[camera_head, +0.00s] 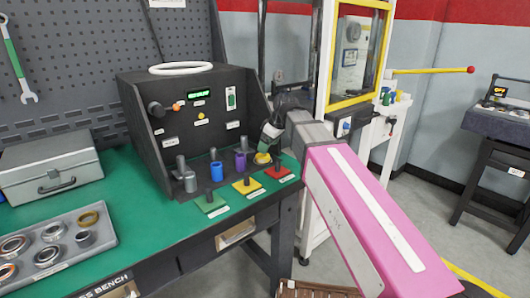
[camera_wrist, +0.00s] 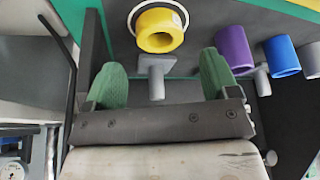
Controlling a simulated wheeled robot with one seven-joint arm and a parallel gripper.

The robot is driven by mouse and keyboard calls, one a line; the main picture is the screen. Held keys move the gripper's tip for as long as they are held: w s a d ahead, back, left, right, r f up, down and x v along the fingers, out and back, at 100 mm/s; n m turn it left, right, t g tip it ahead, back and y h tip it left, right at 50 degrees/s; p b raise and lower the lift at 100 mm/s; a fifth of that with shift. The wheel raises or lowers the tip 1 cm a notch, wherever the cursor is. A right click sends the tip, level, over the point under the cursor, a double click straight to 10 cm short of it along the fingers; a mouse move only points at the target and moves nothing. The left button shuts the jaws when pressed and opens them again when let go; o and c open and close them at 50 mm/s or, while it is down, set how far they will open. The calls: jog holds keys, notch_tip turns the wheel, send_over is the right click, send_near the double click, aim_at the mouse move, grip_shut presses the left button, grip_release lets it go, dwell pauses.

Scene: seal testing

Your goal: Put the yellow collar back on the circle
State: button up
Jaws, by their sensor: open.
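The yellow collar (camera_wrist: 160,30) stands on the bench just beyond my fingertips in the wrist view, its open hole visible. A white circle outline (camera_wrist: 186,14) shows around its far side; the collar hides part of it, so I cannot tell if it is centred. In the head view the yellow collar (camera_head: 262,158) is just below my gripper (camera_head: 271,134). My gripper (camera_wrist: 160,64) has its two green fingers spread apart with nothing held. A grey post (camera_wrist: 156,76) shows between the fingers, on the near side of the collar.
A purple collar (camera_wrist: 234,46), a blue collar (camera_wrist: 282,56) and a grey collar (camera_head: 190,181) stand in a row beside the yellow one. The dark test panel (camera_head: 200,112) rises behind them. Green, yellow and red plates (camera_head: 279,172) with knobs lie in front. A parts tray (camera_head: 110,240) is at left.

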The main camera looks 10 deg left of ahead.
jog(key=v, duration=0.6)
jog(key=shift+r, duration=0.25)
jog(key=shift+s+d, duration=0.1)
jog(key=shift+d, duration=0.1)
